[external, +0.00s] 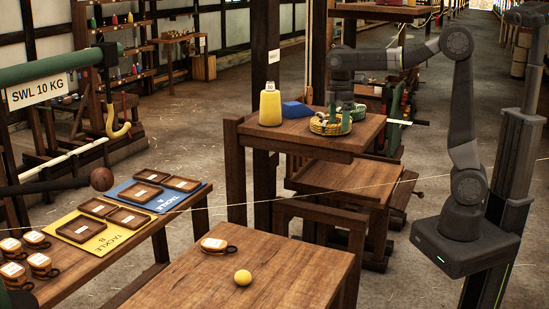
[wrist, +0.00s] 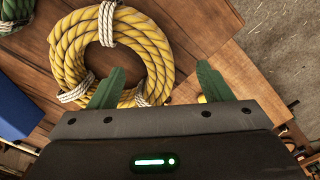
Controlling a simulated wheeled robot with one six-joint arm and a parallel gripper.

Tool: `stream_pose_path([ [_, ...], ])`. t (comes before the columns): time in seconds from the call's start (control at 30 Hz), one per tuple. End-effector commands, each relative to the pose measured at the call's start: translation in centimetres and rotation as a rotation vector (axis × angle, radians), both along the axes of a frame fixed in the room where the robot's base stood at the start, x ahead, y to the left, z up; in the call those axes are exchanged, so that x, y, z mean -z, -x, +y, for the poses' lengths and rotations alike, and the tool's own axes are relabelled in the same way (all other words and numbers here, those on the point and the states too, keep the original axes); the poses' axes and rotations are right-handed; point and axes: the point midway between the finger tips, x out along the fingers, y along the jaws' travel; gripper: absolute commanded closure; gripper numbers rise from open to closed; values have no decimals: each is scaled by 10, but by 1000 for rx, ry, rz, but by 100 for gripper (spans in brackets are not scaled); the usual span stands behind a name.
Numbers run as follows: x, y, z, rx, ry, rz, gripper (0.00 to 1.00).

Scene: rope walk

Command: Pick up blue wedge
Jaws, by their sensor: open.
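The blue wedge (external: 297,109) lies on the small wooden table (external: 290,134), between a yellow bottle and coiled ropes. In the wrist view the wedge (wrist: 14,110) shows only in part, cut off at the left edge. My gripper (wrist: 160,88) is open and empty, with its two green fingers spread. In the wrist view the fingers point at the near side of the yellow rope coil, right of the wedge.
A yellow rope coil (wrist: 70,50) with white ties lies beside the wedge, and a green coil (wrist: 12,12) is at the top left. The yellow bottle (external: 270,104) stands left of the wedge. A wooden post (external: 263,50) rises behind the bottle.

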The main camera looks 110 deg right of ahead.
Motion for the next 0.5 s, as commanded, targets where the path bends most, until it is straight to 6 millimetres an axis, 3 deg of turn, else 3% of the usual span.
stream_pose_path([
  [0.27,-3,-1,-2,-5,2,1,27],
  [0.37,-16,-5,-13,-23,7,4,27],
  [0.5,-33,-19,-46,-26,-17,-35,27],
])
